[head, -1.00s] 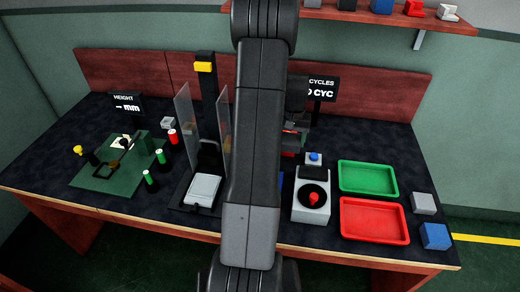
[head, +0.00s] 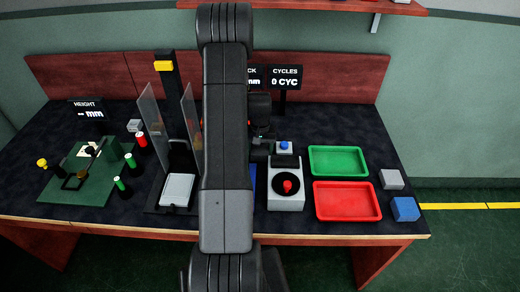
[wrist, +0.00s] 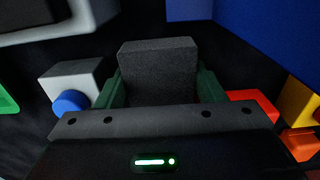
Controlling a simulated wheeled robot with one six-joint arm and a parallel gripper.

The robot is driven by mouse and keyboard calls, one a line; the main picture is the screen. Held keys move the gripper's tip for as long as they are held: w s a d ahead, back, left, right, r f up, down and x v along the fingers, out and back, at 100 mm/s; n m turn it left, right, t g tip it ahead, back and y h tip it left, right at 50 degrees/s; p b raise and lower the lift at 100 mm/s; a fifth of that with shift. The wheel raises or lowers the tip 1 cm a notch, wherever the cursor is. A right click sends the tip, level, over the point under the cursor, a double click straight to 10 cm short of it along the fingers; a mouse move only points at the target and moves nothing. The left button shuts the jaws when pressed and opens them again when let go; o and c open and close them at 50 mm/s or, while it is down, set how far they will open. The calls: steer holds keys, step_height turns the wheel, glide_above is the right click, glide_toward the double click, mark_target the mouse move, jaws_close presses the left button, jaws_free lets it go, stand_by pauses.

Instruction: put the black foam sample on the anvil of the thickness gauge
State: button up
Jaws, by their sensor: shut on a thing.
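The black foam sample (wrist: 158,68) is a dark block between the two green fingers of my gripper (wrist: 160,88) in the wrist view. My gripper is shut on it. In the head view my arm hides the sample and the fingers; only a dark part of the wrist shows right of the arm. A display ending in "CK" and "mm" (head: 255,77) is partly covered by my arm. I cannot make out the thickness gauge's anvil in either view.
A blue-button box (head: 284,148) and a grey device with a red knob (head: 286,192) stand right of my arm. Green (head: 338,161) and red (head: 346,201) trays lie farther right. Clear panels (head: 190,125) and a green board (head: 85,185) are at left.

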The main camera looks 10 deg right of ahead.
steer(key=shift+f, duration=0.2)
steer(key=o, duration=0.7)
steer(key=shift+o, duration=0.2)
steer(key=shift+r, duration=0.1)
